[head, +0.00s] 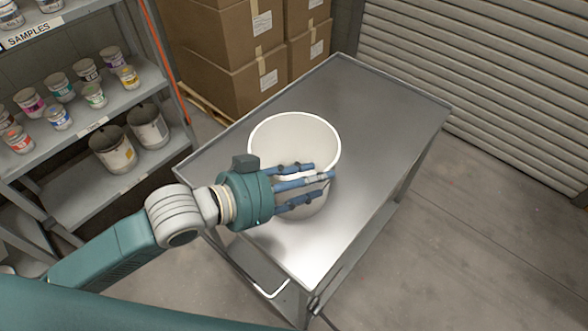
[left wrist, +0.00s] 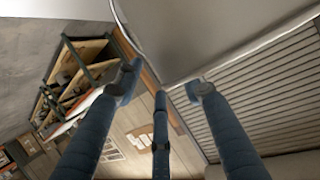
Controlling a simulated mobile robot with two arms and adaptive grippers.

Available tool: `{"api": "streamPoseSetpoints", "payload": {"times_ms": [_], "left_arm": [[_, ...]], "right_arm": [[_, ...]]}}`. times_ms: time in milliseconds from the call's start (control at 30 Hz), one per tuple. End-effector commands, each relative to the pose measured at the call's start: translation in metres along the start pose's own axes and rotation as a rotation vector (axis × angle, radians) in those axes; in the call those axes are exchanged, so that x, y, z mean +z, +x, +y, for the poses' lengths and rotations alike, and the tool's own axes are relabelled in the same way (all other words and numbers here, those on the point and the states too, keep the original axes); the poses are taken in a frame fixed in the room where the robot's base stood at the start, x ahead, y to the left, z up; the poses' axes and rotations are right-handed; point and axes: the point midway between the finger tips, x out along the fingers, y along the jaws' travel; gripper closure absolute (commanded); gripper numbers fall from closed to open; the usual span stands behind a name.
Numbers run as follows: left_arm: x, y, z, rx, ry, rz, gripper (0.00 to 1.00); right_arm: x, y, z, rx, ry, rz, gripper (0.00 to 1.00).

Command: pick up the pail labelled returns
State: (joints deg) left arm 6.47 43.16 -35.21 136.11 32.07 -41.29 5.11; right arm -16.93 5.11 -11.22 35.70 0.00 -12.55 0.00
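A white, open-topped pail (head: 290,135) stands upright on the grey metal cart (head: 390,105) in the head view. No label shows on the side I see. My left gripper (head: 318,182) reaches in from the left, and its blue fingers cross in front of the pail's near rim and wall, hiding part of them. In the left wrist view its fingers (left wrist: 165,90) are spread apart with nothing seen between them. I cannot tell whether they touch the pail. My right gripper is not in view.
A shelf (head: 70,120) with several small paint cans and two larger pails (head: 114,150) stands at the left. Stacked cardboard boxes (head: 225,50) stand behind the cart. A roller shutter (head: 490,70) is at the right. The cart's top right of the pail is bare.

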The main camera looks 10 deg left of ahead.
Motion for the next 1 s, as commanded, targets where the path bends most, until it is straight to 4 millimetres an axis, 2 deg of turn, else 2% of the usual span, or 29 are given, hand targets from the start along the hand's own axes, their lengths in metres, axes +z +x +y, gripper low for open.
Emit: {"api": "streamPoseSetpoints", "payload": {"times_ms": [33, 200, 433, 467, 633, 1000], "left_arm": [[-0.003, 0.007, 0.001, 0.001, -0.004, 0.002, 0.61], [-0.001, 0.024, 0.000, 0.000, 0.000, 0.003, 0.61], [0.000, 0.026, 0.001, 0.000, 0.001, 0.001, 0.61], [0.000, 0.026, 0.001, 0.000, 0.001, 0.001, 0.65], [0.000, 0.025, 0.001, 0.000, 0.001, 0.001, 0.99], [-0.002, 0.025, 0.000, -0.001, 0.003, 0.005, 1.00]], "right_arm": [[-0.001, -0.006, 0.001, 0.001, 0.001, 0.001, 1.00], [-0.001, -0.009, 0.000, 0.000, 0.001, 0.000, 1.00], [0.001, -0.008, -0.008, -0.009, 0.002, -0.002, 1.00], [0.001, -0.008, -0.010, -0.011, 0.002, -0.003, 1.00], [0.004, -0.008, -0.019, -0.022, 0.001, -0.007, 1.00], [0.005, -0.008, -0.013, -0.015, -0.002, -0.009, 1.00]]}}
